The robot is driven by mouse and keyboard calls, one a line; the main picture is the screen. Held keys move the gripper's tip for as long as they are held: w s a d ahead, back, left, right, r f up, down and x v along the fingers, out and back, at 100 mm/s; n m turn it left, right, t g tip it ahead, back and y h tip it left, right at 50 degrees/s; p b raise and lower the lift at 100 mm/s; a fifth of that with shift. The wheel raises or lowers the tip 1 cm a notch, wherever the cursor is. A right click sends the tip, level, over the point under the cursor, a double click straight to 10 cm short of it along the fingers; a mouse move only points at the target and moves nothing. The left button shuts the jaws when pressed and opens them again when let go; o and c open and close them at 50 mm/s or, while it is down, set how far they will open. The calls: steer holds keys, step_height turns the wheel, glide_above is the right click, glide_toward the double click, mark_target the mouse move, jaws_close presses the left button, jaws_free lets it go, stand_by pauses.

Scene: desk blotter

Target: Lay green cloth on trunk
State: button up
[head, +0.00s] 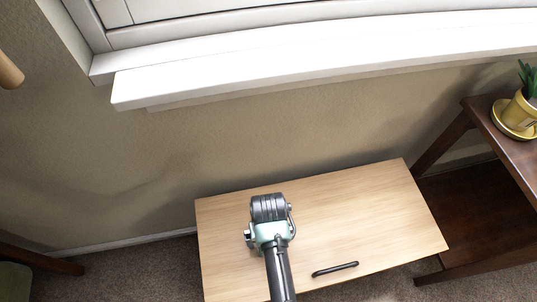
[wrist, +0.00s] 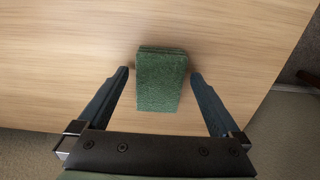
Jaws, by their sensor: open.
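The green cloth (wrist: 160,82) shows in the wrist view as a small folded pad over the light wood top, between my two fingers. My gripper (wrist: 160,78) is open, with a gap between each finger and the cloth. I cannot tell for sure whether the cloth rests flat on the wood. The trunk (head: 330,215), a light wood box with a dark handle on its front part, stands against the wall in the head view. My arm reaches over its left half, and my gripper's fingers and the cloth are hidden there. The trunk's top also fills much of the wrist view (wrist: 60,60).
A white window sill (head: 300,65) runs above the trunk. A dark wood shelf table (head: 500,135) stands close at the right, with a potted plant (head: 520,108) on a yellow saucer. The trunk's right half is bare. Carpet (head: 120,280) lies at the left.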

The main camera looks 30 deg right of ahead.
step_height(320, 180, up, 12)
steer(key=p, duration=0.5)
steer(key=shift+r, duration=0.15)
